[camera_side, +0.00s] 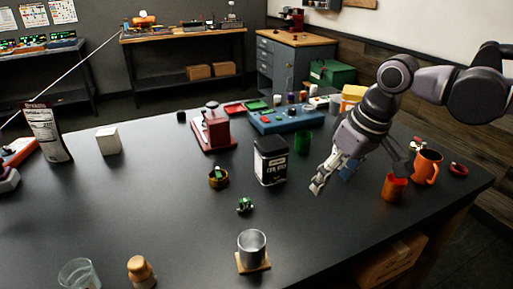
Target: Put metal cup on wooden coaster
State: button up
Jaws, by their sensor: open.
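The metal cup (252,246) is silver and stands upright at the front middle of the dark table. The square wooden coaster (264,267) is under it, with its edges and corners showing around the cup's base. My gripper (359,180) is to the right of and farther back than the cup, clear of it. Its fingers are spread wide and nothing shows held between them.
A black canister (270,161) and a green cup (303,142) stand left of my gripper. An orange-red cup (394,187) and an orange mug (427,167) stand to its right. A glass (79,274) and a cork-topped bottle (141,272) stand at the front left.

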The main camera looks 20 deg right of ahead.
jog(key=s+d+f+t, duration=0.1)
jog(key=s+d+f, duration=0.1)
jog(key=d, duration=0.3)
jog(key=s+d+f+m+t, duration=0.1)
jog(key=s+d+f, duration=0.2)
jog(key=d, duration=0.2)
jog(key=s+d+f+m+t+h, duration=0.1)
jog(key=s+d+f+t, duration=0.1)
jog(key=d+f, duration=0.1)
jog(key=shift+s+d, duration=0.3)
jog(key=shift+d, duration=0.6)
